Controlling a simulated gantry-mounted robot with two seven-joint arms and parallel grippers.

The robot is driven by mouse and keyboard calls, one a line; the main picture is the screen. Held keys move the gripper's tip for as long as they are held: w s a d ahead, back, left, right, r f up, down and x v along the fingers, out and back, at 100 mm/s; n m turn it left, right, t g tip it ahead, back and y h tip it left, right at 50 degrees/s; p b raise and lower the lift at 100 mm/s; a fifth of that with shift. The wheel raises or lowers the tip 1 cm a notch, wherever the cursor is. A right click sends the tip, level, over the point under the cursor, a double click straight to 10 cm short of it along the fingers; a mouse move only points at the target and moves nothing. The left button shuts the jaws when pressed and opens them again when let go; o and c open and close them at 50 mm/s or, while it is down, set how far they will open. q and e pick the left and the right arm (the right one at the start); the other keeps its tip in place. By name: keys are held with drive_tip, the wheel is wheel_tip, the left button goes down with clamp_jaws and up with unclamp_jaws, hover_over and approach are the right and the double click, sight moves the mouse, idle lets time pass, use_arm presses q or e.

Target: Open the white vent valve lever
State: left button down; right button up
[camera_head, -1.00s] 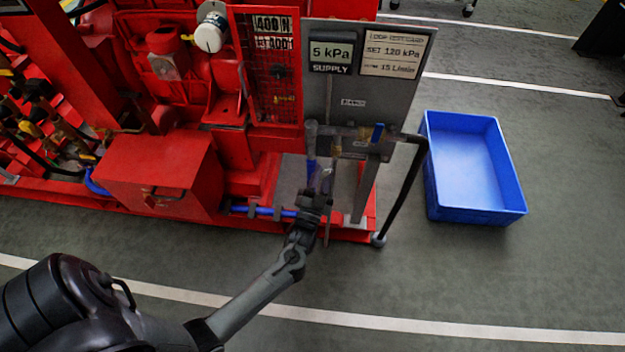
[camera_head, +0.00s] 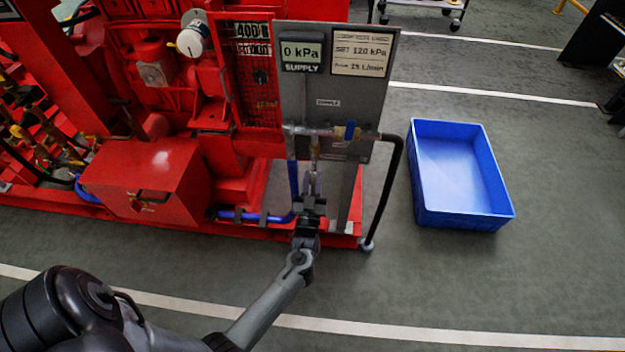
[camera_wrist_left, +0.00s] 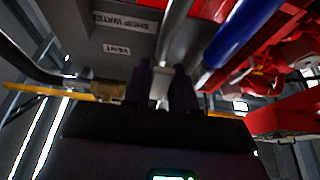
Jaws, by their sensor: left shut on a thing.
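My left gripper (camera_head: 312,197) is in front of the pipework below the grey supply panel (camera_head: 330,90). In the left wrist view, its two dark fingers (camera_wrist_left: 163,85) are shut on the white vent valve lever (camera_wrist_left: 160,88), a pale narrow piece between them. A "VENT" label (camera_wrist_left: 117,50) shows on the panel beside the fingers. In the head view the gripper mostly hides the lever, so its exact angle cannot be told. The supply display (camera_head: 301,51) reads 0 kPa. My right gripper is not in view.
A blue-handled valve (camera_head: 350,130) sits on the pipe right of the gripper. A black hose (camera_head: 388,190) hangs from the pipe end to the floor. A blue hose (camera_head: 250,216) runs low at left. An empty blue bin (camera_head: 460,170) stands right; the floor in front is clear.

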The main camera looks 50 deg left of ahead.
use_arm(q)
drive_tip(key=c, duration=1)
unclamp_jaws()
drive_tip(key=shift+d, duration=0.1)
